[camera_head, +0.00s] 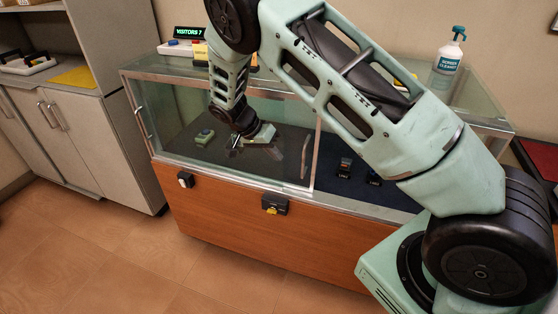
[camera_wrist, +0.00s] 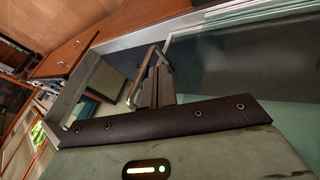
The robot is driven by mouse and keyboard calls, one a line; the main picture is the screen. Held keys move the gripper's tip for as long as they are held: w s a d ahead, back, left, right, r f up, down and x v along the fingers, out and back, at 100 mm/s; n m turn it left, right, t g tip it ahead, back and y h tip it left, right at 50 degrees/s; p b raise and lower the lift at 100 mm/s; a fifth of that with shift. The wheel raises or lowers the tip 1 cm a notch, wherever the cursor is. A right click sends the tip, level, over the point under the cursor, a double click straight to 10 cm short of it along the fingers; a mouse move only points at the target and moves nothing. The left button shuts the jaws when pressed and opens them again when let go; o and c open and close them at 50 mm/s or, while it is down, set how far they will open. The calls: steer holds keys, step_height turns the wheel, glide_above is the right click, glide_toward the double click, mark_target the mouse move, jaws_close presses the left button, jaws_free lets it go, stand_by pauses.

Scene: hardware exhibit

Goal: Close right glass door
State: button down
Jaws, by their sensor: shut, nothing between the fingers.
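The glass display case has a framed glass front over a wooden base. The right glass door (camera_head: 275,125) appears slid left, overlapping the left half, with its upright handle (camera_head: 306,157) near the middle of the case. The right half of the front looks open. Another handle (camera_head: 142,122) is at the far left edge. My gripper (camera_head: 234,152) is shut and empty, pointing down by the left half of the front, left of the middle handle and apart from it. The shut fingers also show in the wrist view (camera_wrist: 156,58). My arm hides part of the right side.
Small labelled items (camera_head: 344,168) lie on the dark case floor. A spray bottle (camera_head: 450,52) and a visitors sign (camera_head: 189,32) stand on the glass top. Black fittings (camera_head: 275,204) sit on the wooden front. A grey cabinet (camera_head: 75,135) stands left; tiled floor before the case is clear.

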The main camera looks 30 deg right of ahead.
steer(key=p+x, duration=0.2)
steer(key=x, duration=0.8)
steer(key=shift+w+d, duration=0.25)
steer(key=shift+d, duration=0.05)
